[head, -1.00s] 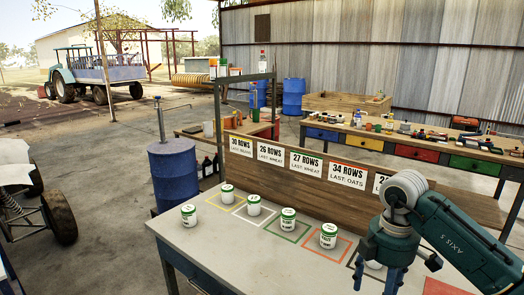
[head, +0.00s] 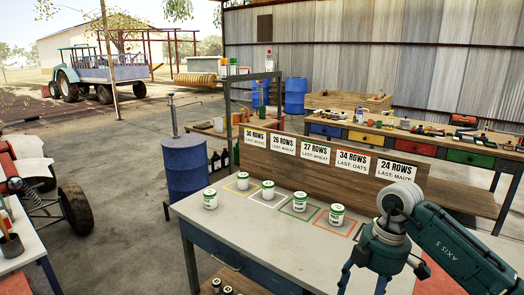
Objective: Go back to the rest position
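My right gripper (head: 364,285) hangs over the right part of the grey workbench (head: 205,215), with its arm coming in from the right. Its two fingers are spread, and I see nothing between them; the tips are near the bottom edge of the picture. Several white cans with green labels stand upright on the bench: one at the left end (head: 210,199), others at a yellow outline (head: 243,181), a white outline (head: 268,190), a green outline (head: 300,202) and an orange outline (head: 337,214). The gripper hides the bench further right. My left gripper is out of view.
A wooden board with row signs (head: 315,150) stands behind the cans. A blue barrel (head: 186,170) is left of the bench. A small table (head: 22,250) with pots and a wheeled machine (head: 75,208) are at the left. Open concrete floor (head: 120,240) lies between.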

